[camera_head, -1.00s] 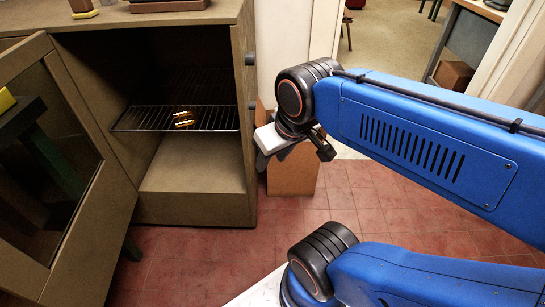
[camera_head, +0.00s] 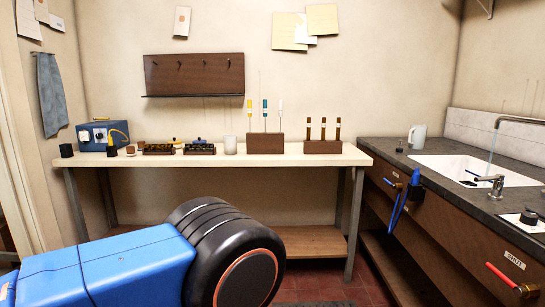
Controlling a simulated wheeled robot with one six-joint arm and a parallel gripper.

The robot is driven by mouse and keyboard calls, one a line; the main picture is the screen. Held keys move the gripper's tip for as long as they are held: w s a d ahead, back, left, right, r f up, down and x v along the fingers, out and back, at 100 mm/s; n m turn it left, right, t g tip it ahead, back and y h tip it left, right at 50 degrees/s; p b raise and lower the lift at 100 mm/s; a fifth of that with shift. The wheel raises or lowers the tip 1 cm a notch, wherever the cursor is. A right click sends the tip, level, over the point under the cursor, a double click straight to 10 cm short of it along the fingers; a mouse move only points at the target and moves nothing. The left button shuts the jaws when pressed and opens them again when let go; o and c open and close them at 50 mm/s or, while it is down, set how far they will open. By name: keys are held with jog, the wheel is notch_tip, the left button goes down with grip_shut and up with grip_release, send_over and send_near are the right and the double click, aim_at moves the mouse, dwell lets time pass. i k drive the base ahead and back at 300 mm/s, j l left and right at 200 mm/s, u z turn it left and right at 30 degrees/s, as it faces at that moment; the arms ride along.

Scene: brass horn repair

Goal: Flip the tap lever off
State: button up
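The sink (camera_head: 470,170) is a white basin set in the dark counter at the right. A metal spout (camera_head: 520,121) reaches over it from the right edge, and a thin pale streak like water hangs below its end. A short metal tap with a lever (camera_head: 490,182) stands on the counter at the basin's front edge. My gripper is out of view; only a blue arm link of mine shows at the lower left.
A long workbench (camera_head: 300,158) along the back wall holds a blue box (camera_head: 103,134), small trays and tool racks. A blue handle (camera_head: 396,205) hangs at the counter front. Red floor shows between bench and counter.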

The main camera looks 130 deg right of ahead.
aim_at(500, 176)
jog(key=u, duration=5.85)
